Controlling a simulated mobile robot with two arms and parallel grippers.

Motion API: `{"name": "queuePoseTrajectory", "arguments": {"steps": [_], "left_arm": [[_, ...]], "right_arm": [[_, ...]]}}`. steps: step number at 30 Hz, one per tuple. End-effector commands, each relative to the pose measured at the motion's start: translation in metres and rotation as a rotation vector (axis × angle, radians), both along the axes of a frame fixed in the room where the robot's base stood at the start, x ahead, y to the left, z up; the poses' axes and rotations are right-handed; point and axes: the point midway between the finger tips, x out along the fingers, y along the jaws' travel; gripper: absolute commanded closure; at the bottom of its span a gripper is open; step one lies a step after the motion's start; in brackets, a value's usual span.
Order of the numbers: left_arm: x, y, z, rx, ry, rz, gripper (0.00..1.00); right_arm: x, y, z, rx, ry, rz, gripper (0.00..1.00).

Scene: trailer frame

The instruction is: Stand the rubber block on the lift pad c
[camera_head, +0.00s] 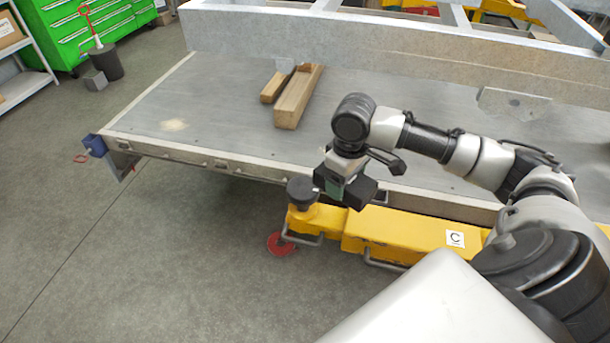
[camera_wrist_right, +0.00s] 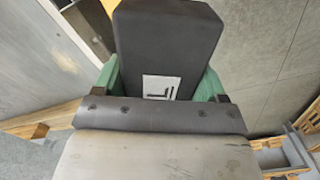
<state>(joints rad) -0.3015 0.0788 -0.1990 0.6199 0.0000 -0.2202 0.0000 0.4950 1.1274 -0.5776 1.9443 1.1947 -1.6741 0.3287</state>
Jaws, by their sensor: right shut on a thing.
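The rubber block (camera_wrist_right: 165,40) is dark, with a white marked label on its near face. In the right wrist view it sits between the two green-padded fingers of my right gripper (camera_wrist_right: 160,80), which is shut on it. In the head view my right gripper (camera_head: 342,184) holds the dark block (camera_head: 361,193) in the air by the trailer's edge, right of lift pad c (camera_head: 302,191). That pad is a round black disc on the left end of a yellow jack (camera_head: 400,233) labelled C. Its top looks bare. My left gripper is not in view.
The trailer's grey deck (camera_head: 215,115) lies behind the jack, with two wooden beams (camera_head: 298,97) on it. A red disc foot (camera_head: 281,244) is on the floor below the pad. Open floor lies at left; a green cabinet (camera_head: 90,35) stands far back.

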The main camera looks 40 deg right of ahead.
Motion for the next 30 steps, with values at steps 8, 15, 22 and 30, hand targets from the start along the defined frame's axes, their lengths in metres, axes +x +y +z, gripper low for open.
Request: {"name": "queuePoseTrajectory", "arguments": {"steps": [8,15,22,30], "left_arm": [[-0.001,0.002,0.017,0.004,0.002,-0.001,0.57],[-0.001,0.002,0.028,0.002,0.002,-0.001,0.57],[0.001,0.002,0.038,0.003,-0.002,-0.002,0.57],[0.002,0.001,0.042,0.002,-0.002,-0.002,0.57]], "right_arm": [[0.009,-0.022,0.050,0.003,-0.002,0.043,0.68],[0.045,0.002,0.028,0.007,-0.001,0.046,0.68],[0.085,0.028,-0.002,0.003,0.000,0.044,0.68],[0.104,0.040,-0.020,-0.001,0.000,0.043,0.68]]}}
